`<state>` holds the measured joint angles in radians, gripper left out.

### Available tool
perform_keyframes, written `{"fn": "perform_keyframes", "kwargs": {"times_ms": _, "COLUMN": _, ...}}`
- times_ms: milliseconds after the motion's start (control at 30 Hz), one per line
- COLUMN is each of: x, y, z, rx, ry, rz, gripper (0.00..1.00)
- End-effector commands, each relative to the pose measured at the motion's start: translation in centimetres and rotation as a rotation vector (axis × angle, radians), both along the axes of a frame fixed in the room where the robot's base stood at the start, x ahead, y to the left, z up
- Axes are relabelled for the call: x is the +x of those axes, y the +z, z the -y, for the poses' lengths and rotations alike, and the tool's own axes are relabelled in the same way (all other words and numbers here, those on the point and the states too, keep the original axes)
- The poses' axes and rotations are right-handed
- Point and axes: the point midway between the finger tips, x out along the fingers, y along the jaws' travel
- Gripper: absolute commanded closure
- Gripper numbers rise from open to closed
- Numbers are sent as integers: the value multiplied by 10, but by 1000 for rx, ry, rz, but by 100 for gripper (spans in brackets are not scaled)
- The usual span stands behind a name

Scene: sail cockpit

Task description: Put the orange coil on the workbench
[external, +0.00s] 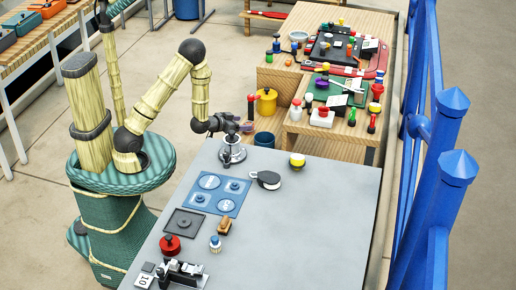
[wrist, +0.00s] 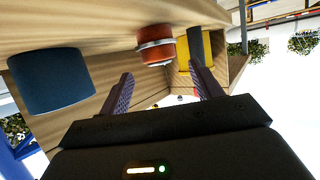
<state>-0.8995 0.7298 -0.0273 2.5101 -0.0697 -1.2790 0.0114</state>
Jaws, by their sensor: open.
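An orange-red cylinder with a grey band, which looks like the orange coil (wrist: 155,45), shows in the wrist view beyond my fingertips, roughly between their lines. My gripper (wrist: 160,72) is open, with nothing between its fingers. In the external view my gripper (external: 243,124) is out over the far left corner of the grey-topped table (external: 310,225), facing the low wooden shelf. There the coil is mostly hidden or too small to make out. The grey table may be the workbench; a stepped wooden bench (external: 345,21) stands behind it.
A blue cup (external: 264,139) and a yellow pot (external: 266,101) flank the coil; the wrist view shows the blue cup (wrist: 50,80) left and yellow pot (wrist: 190,48) right. The grey table's right half is bare. Blue railing (external: 440,170) runs along the right.

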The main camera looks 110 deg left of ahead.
Motion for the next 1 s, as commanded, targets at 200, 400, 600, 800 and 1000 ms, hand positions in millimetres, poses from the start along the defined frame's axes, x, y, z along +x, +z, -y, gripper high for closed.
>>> {"fn": "perform_keyframes", "kwargs": {"times_ms": 200, "x": -3, "y": 7, "z": 5, "rx": -3, "ry": 0, "rz": -2, "gripper": 35}}
{"fn": "perform_keyframes", "kwargs": {"times_ms": 400, "x": -7, "y": 10, "z": 10, "rx": -2, "ry": 0, "rz": -2, "gripper": 35}}
{"fn": "perform_keyframes", "kwargs": {"times_ms": 600, "x": -12, "y": 12, "z": 16, "rx": -3, "ry": -1, "rz": -2, "gripper": 35}}
{"fn": "perform_keyframes", "kwargs": {"times_ms": 800, "x": -18, "y": 16, "z": 26, "rx": -4, "ry": -1, "rz": -3, "gripper": 35}}
{"fn": "perform_keyframes", "kwargs": {"times_ms": 1000, "x": -26, "y": 21, "z": 36, "rx": -2, "ry": -2, "rz": -4, "gripper": 35}}
